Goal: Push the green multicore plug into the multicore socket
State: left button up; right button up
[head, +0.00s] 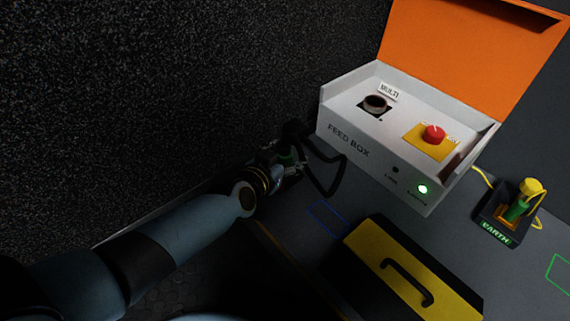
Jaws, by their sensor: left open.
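The multicore socket (376,103) is a dark round opening on the top panel of the white feed box, beside a "MULTI" label. The gripper's fingers are open around or beside the plug; the dark picture does not show which. Much of the plug is hidden by the gripper. My right gripper is out of view.
A black cable (331,188) loops near the gripper. A yellow-black case (405,270) and an earth clamp stand (508,215) are in front and right.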

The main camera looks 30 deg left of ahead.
pick_arm(q)
jog(key=shift+c, duration=0.2)
grip_shut()
jog(key=shift+r, duration=0.1)
